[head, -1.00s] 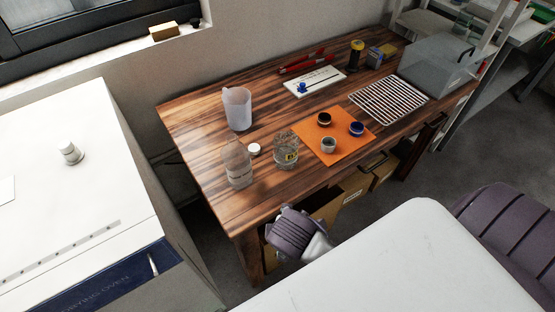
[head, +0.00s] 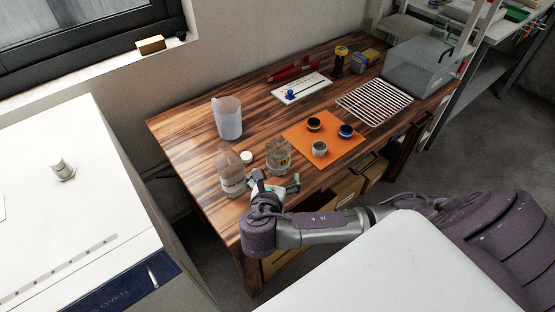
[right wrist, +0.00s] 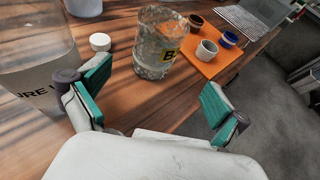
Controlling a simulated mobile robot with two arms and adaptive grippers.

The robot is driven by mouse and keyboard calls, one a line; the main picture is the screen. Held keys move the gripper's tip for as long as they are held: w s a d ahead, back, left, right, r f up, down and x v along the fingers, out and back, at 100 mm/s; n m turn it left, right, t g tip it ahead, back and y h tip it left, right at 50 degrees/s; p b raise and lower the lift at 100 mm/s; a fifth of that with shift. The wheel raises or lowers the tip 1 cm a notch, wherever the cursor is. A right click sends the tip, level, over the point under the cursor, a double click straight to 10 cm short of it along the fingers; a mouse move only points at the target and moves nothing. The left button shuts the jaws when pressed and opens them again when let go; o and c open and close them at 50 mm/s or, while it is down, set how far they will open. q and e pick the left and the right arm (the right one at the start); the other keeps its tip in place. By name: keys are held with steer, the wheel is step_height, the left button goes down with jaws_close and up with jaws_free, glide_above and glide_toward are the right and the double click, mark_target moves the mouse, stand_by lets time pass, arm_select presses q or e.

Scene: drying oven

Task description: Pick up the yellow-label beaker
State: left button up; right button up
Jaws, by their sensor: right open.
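The yellow-label beaker (head: 278,156) is clear glass and stands upright on the wooden table near its front edge. In the right wrist view the beaker (right wrist: 157,45) stands ahead of my right gripper, with part of its yellow label showing at its right side. My right gripper (head: 276,186) is just in front of the beaker at the table's front edge. In the right wrist view my right gripper (right wrist: 157,97) has its teal finger pads wide apart with nothing between them. The beaker is beyond the fingertips, not touched. My left gripper is not in view.
A clear bottle (head: 231,174) stands close left of the beaker, with a white cap (head: 246,157) beside it. An orange mat (head: 341,148) with three small cups lies to the right. A plastic jug (head: 227,119) stands behind. A wire rack (head: 374,103) lies further right.

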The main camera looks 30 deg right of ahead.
mark_target(279, 164)
steer(key=x, duration=0.5)
steer(key=shift+w+d+f, duration=0.1)
steer(key=shift+a+x, duration=0.25)
steer(key=shift+x, duration=2.5)
steer(key=shift+w+a+f, duration=0.1)
steer(key=shift+f, duration=0.05)
steer(key=shift+c, duration=0.3)
steer(key=c, duration=1.3)
